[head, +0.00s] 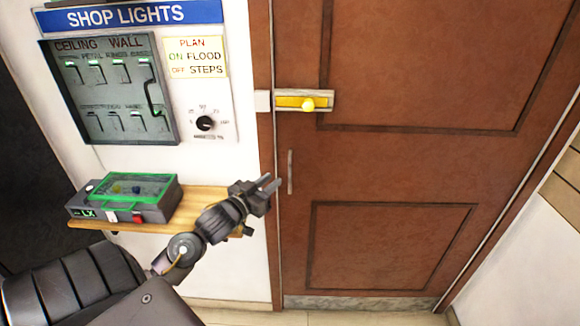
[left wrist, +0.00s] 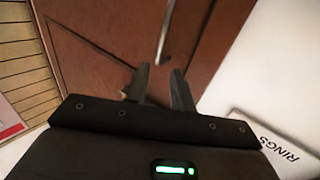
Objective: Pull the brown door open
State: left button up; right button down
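The brown door (head: 400,165) stands closed in its frame in the head view. A thin metal vertical handle (head: 290,172) is near its left edge; it also shows in the left wrist view (left wrist: 163,38). A yellow slide bolt (head: 307,103) is mounted above the handle, beside a white block (head: 263,101) on the frame. I cannot tell whether the bolt reaches into the block. My left gripper (head: 271,184) is just left of the handle, its fingers pointing toward the door. In the left wrist view its fingers (left wrist: 162,82) are apart, with nothing between them. My right gripper is out of view.
A wooden shelf (head: 200,215) with a grey device (head: 125,198) lies beside and behind my left arm. A switch panel (head: 108,90) and a dial (head: 204,123) are on the wall left of the door. White wall (head: 520,240) is to the right.

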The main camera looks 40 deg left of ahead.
pick_arm(q)
jog(key=w, duration=0.3)
jog(key=w+p, duration=0.1)
jog(key=w, duration=0.2)
jog(key=w+p, duration=0.1)
jog(key=w, duration=0.3)
jog(key=shift+a, duration=0.3)
grip_shut()
